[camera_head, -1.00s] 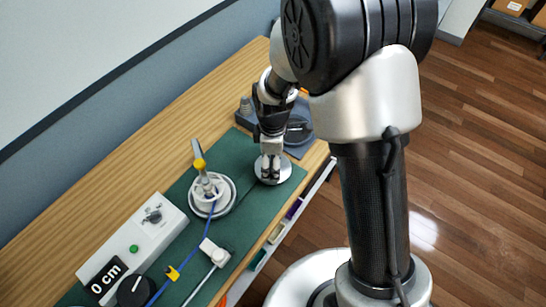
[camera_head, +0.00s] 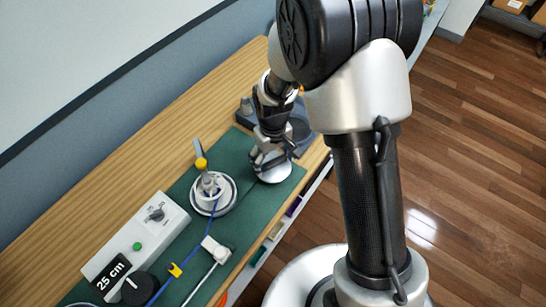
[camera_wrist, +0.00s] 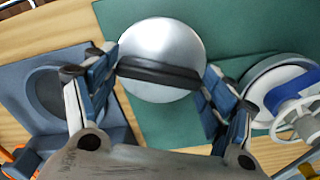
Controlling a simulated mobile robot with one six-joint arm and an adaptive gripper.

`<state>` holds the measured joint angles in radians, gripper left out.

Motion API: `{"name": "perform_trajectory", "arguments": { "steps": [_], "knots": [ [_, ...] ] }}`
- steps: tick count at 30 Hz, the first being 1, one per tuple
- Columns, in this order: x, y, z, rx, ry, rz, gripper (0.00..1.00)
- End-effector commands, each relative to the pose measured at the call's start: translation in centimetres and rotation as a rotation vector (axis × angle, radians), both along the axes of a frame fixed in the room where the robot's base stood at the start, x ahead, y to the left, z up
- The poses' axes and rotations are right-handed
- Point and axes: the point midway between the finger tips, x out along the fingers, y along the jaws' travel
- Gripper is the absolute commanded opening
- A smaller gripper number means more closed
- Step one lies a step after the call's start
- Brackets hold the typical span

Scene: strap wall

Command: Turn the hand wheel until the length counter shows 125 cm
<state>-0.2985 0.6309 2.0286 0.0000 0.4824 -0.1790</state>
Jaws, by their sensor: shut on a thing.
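The hand wheel (camera_head: 274,175) is a round silver disc on the green mat, with a dark bar across it in the wrist view (camera_wrist: 160,40). My gripper (camera_head: 267,160) is down at the wheel, its two fingers at the two ends of the bar (camera_wrist: 158,72), shut on it. The fingers hide part of the wheel in the head view. The length counter (camera_head: 110,272) is a black display on the white box and reads 25 cm.
A white reel (camera_head: 222,207) with a yellow-tipped lever and a blue strap stands left of the wheel. A blue-grey tray (camera_wrist: 45,90) lies beyond the wheel.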

Motion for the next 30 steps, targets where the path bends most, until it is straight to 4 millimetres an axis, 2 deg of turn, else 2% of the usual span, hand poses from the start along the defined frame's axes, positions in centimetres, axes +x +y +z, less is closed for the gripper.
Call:
{"name": "perform_trajectory", "arguments": {
  "steps": [30],
  "knots": [
    [0.01,0.00,0.02,0.000,0.000,-0.965,0.53]
  ]
}}
